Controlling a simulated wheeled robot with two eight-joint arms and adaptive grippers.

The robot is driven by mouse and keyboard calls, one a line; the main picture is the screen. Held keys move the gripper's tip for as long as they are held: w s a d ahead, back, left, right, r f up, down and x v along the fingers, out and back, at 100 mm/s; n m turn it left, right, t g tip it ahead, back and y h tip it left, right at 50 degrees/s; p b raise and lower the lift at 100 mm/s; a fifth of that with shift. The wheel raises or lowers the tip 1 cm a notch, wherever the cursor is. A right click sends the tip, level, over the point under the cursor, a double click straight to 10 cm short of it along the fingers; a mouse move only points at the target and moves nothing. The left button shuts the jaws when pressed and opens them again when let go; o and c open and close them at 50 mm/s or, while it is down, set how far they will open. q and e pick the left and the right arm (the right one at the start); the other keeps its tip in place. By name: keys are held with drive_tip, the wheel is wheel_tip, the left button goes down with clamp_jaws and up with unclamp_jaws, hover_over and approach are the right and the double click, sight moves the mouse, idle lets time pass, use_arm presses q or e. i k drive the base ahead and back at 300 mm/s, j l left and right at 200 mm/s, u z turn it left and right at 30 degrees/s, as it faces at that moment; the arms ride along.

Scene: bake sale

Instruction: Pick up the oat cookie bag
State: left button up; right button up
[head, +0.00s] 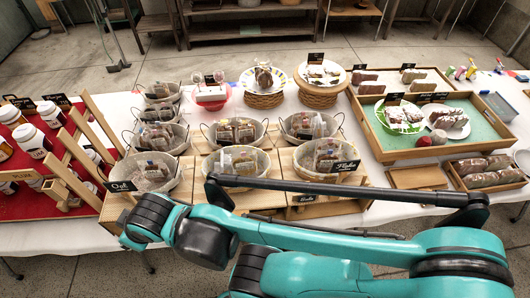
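A black sign reading what looks like "Oat" (121,186) stands at the front of the left front wire basket (176,180). A clear bag with brown contents (154,170) lies in that basket; I take it for the oat cookie bag. The basket stands on a wooden stand at the table's front, left of the middle baskets. One of my teal and black arms reaches across the bottom from the right, its left end in front of this basket. No gripper fingers can be made out, and nothing is seen touching the bag.
Several more bagged-goods baskets stand behind and right, including a middle front basket (213,172) and a right front one (300,160). A red bottle display with wooden slats (70,170) is at left. A green-lined tray (480,135) is at right. My arm covers the table's front edge.

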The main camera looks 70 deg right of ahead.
sight(324, 161)
drive_tip(key=z, duration=3.25)
drive_tip(key=u, duration=2)
drive_tip(key=l+z, duration=0.7)
drive_tip(key=i+l+z, duration=0.15)
drive_tip(key=z, duration=0.2)
